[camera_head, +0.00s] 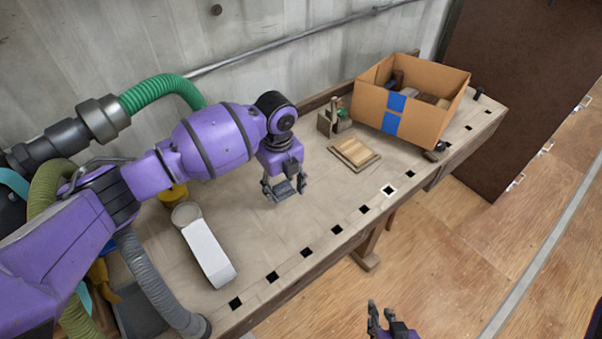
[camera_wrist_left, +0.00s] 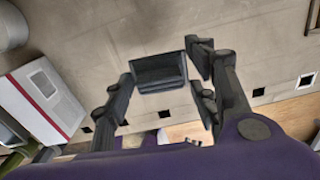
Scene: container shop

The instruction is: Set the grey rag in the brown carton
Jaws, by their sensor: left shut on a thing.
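My left gripper (camera_head: 284,192) is above the middle of the workbench, pointing down. It is shut on a small dark grey folded thing, which appears to be the grey rag (camera_wrist_left: 159,72). In the left wrist view the rag shows between the fingertips. In the head view the fingers mostly hide it. The brown carton (camera_head: 428,125) stands open at the far right of the bench, with blue tape on its front and several items inside. The left gripper is apart from it, to its left. My right gripper (camera_head: 380,318) shows at the bottom edge, partly cut off, over the floor.
A shallow wooden tray (camera_head: 355,154) and a small wooden holder (camera_head: 334,122) stand between the left gripper and the carton. A white box (camera_head: 209,252) and a round can (camera_head: 186,213) are at the near left. Dark items lie beside the carton. The bench's middle is clear.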

